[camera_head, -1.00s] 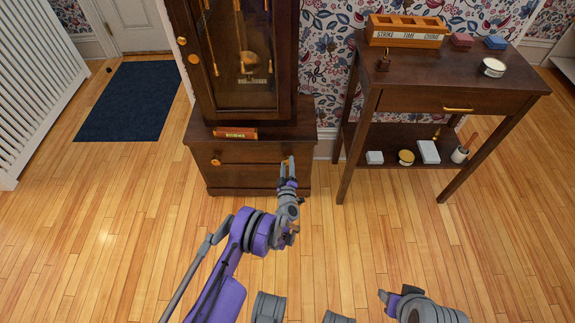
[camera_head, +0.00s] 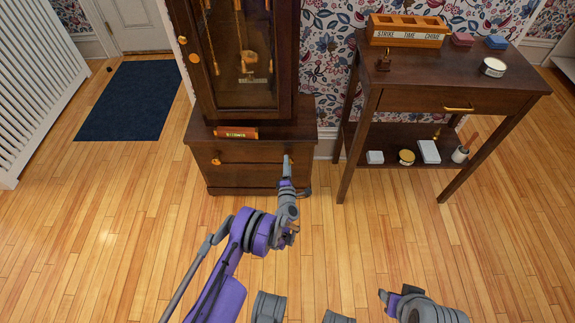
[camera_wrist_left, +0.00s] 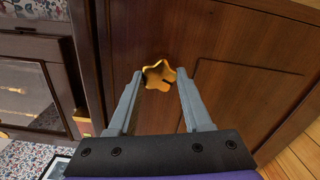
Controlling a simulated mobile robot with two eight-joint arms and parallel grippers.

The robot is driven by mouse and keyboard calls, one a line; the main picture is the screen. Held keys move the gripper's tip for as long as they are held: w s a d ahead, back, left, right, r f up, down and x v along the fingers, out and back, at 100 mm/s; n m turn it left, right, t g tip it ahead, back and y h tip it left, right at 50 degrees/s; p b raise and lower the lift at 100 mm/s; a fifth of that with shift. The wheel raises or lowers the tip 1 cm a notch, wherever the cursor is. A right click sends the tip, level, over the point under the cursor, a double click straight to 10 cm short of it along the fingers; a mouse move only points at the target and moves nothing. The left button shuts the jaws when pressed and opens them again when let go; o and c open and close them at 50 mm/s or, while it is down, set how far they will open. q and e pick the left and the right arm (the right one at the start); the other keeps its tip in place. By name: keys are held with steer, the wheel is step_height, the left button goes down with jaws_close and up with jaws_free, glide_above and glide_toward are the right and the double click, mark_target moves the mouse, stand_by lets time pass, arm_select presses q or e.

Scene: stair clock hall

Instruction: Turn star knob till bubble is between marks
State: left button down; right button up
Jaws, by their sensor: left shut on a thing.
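A brass star knob (camera_wrist_left: 158,76) on the dark wooden clock base shows between the fingertips of my left gripper (camera_wrist_left: 160,82) in the left wrist view. The gripper is shut on it. In the head view my left gripper (camera_head: 287,166) reaches the right front of the base and hides this knob. Another brass knob (camera_head: 216,161) shows at the base's left front. An orange-red bar (camera_head: 236,133), apparently the level, lies on the ledge; its bubble and marks are too small to read. My right gripper (camera_head: 390,297) is low at right; its opening is unclear.
The clock case (camera_head: 247,105) rises above the base. A dark side table (camera_head: 400,100) stands to the right, with a labelled wooden box (camera_head: 407,42) and small items on it and on its lower shelf. The floor (camera_head: 120,230) in front is clear.

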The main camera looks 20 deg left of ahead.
arm_select(q)
steer(key=n, duration=0.9)
steer(key=shift+a+f, duration=0.1)
steer(key=shift+n, duration=0.3)
steer(key=shift+c, duration=1.8)
jaws_free()
steer(key=p+v, duration=0.2)
steer(key=v, duration=0.9)
